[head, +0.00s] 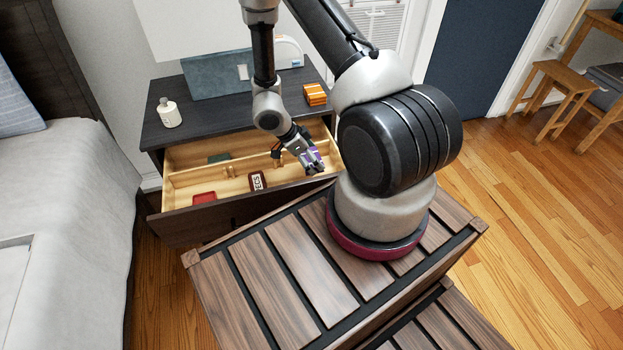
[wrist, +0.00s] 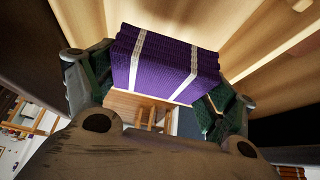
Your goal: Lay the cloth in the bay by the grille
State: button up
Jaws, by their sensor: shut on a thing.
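My gripper (head: 315,166) is shut on a folded purple cloth with white stripes (wrist: 165,65). In the wrist view the cloth sits between the two green-padded fingers (wrist: 158,92). In the head view only small purple parts of the cloth (head: 313,156) show. The gripper is over the right end of the open wooden drawer (head: 180,183), near its front wall. Wooden dividers split the drawer into bays; the arm and gripper hide part of the right end. A white louvred panel (head: 378,22), perhaps the grille, is on the wall behind.
In the drawer lie a red item (head: 204,197), a dark brown lettered item (head: 258,181) and a green item (head: 219,157). On the dark cabinet top (head: 205,118) stand a white bottle (head: 169,113) and an orange stack (head: 315,94). A bed (head: 70,200) is at left.

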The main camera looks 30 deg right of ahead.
notch_tip(320, 180, down, 8)
jog(key=shift+f, duration=0.15)
jog(key=shift+f, duration=0.1)
jog(key=o, duration=0.9)
